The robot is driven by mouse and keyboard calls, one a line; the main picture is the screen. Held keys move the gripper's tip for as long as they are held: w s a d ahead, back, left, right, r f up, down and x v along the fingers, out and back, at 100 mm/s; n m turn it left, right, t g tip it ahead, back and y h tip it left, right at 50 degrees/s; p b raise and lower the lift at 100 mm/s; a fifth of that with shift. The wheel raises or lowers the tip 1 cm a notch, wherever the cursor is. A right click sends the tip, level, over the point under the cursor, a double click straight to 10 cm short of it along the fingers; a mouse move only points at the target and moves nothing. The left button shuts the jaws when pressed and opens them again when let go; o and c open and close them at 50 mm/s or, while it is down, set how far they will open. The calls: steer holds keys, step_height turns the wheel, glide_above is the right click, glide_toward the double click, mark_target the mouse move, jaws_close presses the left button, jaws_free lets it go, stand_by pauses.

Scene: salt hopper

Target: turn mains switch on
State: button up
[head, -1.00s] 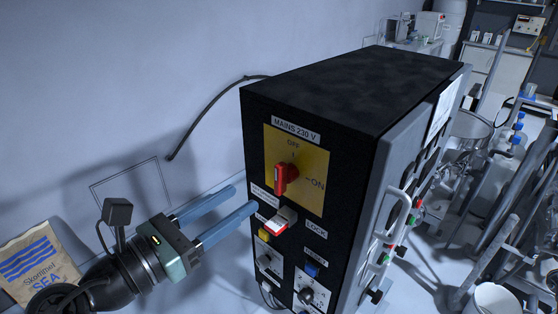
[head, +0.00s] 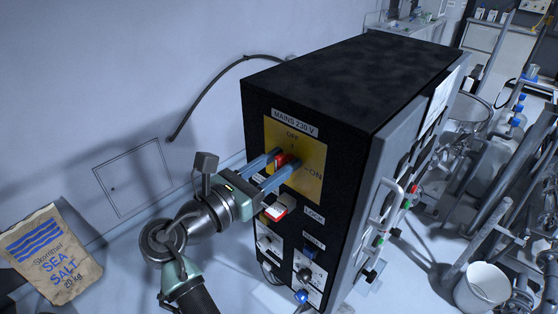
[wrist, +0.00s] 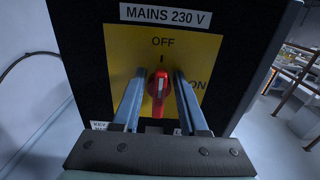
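The red mains switch handle (head: 281,160) is on a yellow plate (wrist: 119,47) on the black cabinet's front, under the "MAINS 230 V" label. In the wrist view the handle (wrist: 158,86) stands upright, in line with the tick under OFF; ON is to its right. My gripper (head: 279,160) is at the plate with one blue finger on each side of the handle. In the wrist view my gripper (wrist: 160,76) is open, with narrow gaps visible beside the handle; contact cannot be made out.
A red-and-white lock piece (head: 275,211) sits just below the plate, close under my gripper. A grey door handle (head: 378,208) stands out at the cabinet's right side. A salt sack (head: 52,255) lies at the lower left. A white bucket (head: 482,288) stands at the lower right.

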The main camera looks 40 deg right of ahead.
jaws_close()
